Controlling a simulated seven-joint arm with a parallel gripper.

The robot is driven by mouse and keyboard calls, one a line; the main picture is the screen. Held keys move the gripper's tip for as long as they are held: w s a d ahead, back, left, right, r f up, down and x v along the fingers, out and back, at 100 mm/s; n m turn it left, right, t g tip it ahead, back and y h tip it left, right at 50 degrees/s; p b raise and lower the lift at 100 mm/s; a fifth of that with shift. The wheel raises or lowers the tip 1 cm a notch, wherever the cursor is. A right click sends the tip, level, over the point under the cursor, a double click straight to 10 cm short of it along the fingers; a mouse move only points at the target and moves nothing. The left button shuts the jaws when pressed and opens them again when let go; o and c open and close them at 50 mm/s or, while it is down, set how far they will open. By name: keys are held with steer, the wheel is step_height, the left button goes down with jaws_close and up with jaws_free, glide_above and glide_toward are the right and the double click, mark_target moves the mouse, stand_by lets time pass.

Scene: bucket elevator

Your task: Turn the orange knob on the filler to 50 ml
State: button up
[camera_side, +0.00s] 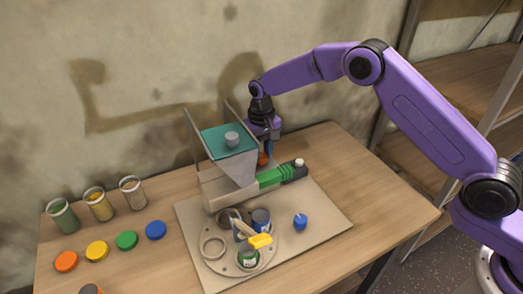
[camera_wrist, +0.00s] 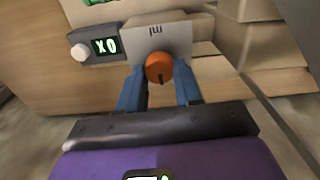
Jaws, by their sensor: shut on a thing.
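The filler stands at the back of the table, with a grey hopper under a teal lid (camera_side: 229,140) and a green section (camera_side: 270,178) on its body. Its orange knob (camera_wrist: 159,67) shows in the wrist view in front of a light plate marked "ml", which appears upside down. A dark mark is on the knob's face; no scale numbers are readable. My gripper (camera_wrist: 159,75) has its blue fingers on both sides of the knob, shut on it.
A small lit display (camera_wrist: 105,46) and a white button (camera_wrist: 79,52) sit beside the plate. A round holder (camera_side: 212,247) with several containers and a yellow-tipped item (camera_side: 260,241) is in front. Jars (camera_side: 98,205) and coloured lids (camera_side: 97,250) stand left. The table's right side is clear.

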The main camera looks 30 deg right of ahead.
mark_target(261, 155)
steer(key=n, duration=0.5)
steer(key=shift+n, duration=0.4)
steer(key=n, duration=0.5)
steer(key=shift+a, duration=0.1)
steer(key=shift+n, duration=0.4)
steer(key=o, duration=1)
steer(key=shift+o, duration=0.2)
steer(key=shift+r, duration=0.15)
step_height(261, 155, up, 17)
steer(key=shift+s+r, duration=0.1)
